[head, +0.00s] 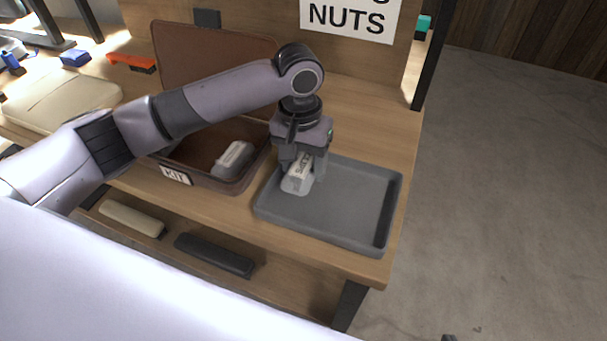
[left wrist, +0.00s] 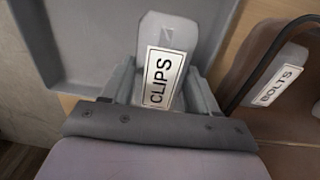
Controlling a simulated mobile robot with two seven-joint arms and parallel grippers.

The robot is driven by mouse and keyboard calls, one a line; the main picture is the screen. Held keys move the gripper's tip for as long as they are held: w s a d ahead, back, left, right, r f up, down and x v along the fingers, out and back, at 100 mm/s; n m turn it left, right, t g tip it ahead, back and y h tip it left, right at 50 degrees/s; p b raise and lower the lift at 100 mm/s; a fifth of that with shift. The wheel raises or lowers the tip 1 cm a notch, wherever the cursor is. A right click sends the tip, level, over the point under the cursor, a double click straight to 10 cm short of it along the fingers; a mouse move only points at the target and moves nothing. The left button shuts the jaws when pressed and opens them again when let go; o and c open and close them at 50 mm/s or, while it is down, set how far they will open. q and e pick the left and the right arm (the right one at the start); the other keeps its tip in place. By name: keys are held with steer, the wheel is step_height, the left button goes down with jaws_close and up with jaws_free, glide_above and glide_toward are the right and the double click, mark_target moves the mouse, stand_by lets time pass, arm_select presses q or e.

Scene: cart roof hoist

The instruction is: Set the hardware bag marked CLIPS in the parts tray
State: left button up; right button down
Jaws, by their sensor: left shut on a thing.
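My left gripper (head: 303,163) is shut on a pale grey hardware bag (head: 296,185). In the left wrist view the bag (left wrist: 178,35) bears a white label reading CLIPS and sits between the two fingers (left wrist: 160,92). In the head view the bag is over the left part of the grey parts tray (head: 340,206). I cannot tell whether its lower end touches the tray floor. The tray also shows in the left wrist view (left wrist: 85,40) and looks empty otherwise. My right gripper is not in view.
An open brown case (head: 218,183) marked KIT stands left of the tray, holding another grey bag (head: 233,159), labelled BOLTS in the left wrist view (left wrist: 283,75). A NUTS sign (head: 347,18) hangs behind. The tray's right part is free. A lower shelf holds two long objects.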

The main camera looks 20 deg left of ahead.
mark_target(303, 175)
arm_select(q)
step_height(303, 175, down, 4)
steer(key=shift+r, duration=0.2)
steer(key=o, duration=1.1)
steer(key=shift+f, duration=0.1)
steer(key=r, duration=1.2)
steer(key=shift+a+r, duration=0.15)
steer(key=shift+a, duration=0.15)
